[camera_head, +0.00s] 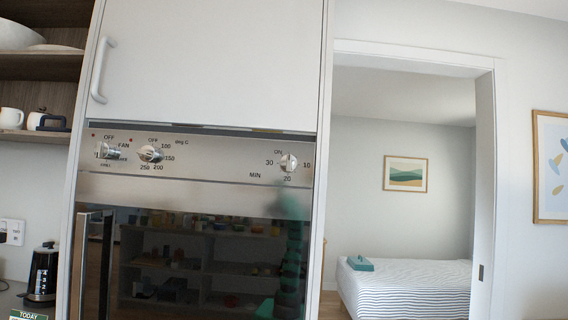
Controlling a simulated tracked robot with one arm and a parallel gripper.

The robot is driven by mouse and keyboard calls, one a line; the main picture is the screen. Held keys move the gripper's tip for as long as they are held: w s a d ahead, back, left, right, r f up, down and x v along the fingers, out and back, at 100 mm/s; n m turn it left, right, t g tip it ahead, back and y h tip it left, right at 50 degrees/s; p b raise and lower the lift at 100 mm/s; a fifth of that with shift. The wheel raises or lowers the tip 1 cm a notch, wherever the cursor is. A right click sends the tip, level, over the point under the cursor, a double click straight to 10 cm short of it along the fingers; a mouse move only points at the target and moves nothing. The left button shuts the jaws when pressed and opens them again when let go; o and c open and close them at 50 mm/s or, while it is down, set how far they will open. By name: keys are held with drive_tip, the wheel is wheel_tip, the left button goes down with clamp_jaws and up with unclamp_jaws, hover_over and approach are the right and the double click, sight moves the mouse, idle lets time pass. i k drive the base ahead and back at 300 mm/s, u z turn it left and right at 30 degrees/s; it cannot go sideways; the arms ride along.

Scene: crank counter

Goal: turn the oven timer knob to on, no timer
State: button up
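The oven timer knob (288,162) is a small silver knob at the right end of the steel control panel. ON is printed at its upper left, 10 to its right, 20 below and 30 to its left, with MIN at lower left. Its grip looks roughly upright, but I cannot tell which mark it points to. Nothing touches it. The oven (190,189) is built into a tall white cabinet. My gripper is not directly in view. A blurred green shape shows over the dark oven door below the knob, seemingly a reflection.
Two other knobs, a function knob (108,151) and a temperature knob (150,154), sit on the panel's left. A cabinet door (215,65) with a white handle (103,70) is above. A doorway to a bedroom opens right.

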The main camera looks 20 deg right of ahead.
sight(289, 162)
drive_tip(key=u, duration=0.05)
drive_tip(key=i, duration=1)
drive_tip(key=z, duration=0.05)
